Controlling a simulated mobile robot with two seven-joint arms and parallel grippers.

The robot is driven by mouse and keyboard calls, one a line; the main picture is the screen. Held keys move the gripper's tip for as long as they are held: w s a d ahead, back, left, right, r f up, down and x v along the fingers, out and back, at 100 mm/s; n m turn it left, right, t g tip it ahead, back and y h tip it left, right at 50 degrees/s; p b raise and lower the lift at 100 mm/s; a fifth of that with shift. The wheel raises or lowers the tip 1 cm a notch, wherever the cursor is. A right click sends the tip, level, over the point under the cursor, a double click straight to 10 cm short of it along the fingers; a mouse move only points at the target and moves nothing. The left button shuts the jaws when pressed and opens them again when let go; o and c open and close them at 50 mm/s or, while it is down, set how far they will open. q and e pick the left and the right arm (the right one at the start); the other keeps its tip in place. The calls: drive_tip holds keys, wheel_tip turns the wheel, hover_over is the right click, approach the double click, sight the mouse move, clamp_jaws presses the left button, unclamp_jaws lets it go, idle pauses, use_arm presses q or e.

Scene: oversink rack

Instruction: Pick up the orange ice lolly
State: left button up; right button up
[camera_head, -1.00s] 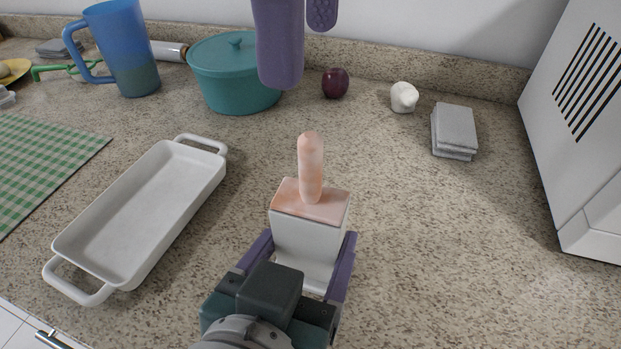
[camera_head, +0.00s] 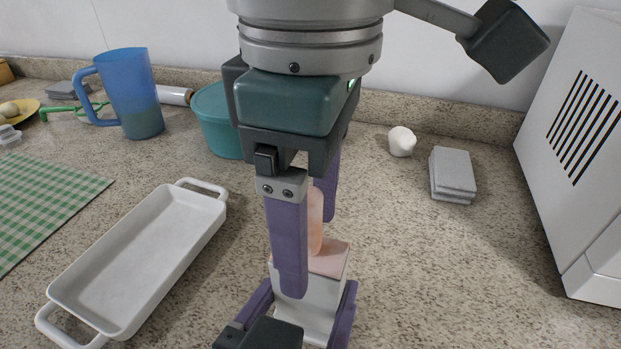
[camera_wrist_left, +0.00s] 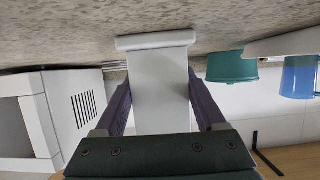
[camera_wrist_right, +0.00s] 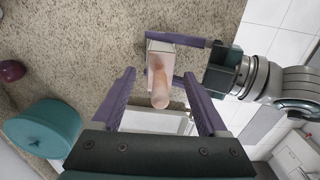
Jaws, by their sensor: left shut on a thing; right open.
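The orange ice lolly (camera_head: 316,222) stands upright in a white mold (camera_head: 303,315), its rounded pale orange end sticking up out of the top. My left gripper (camera_head: 312,312) is shut on the mold from the front; the left wrist view shows the white mold (camera_wrist_left: 160,90) between its fingers. My right gripper (camera_head: 308,255) is open and points down from above, its purple fingers on both sides of the lolly. The right wrist view shows the lolly (camera_wrist_right: 159,90) between and beyond the open fingers. The near finger partly hides the lolly in the head view.
A white baking dish (camera_head: 70,290) lies to the left, beside a green checked cloth (camera_head: 45,205). Behind are a blue jug (camera_head: 135,95), a teal pot (camera_head: 212,125), a garlic bulb (camera_head: 401,141) and stacked grey cloths (camera_head: 452,175).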

clamp_jaws()
idle(0.6)
idle(0.3)
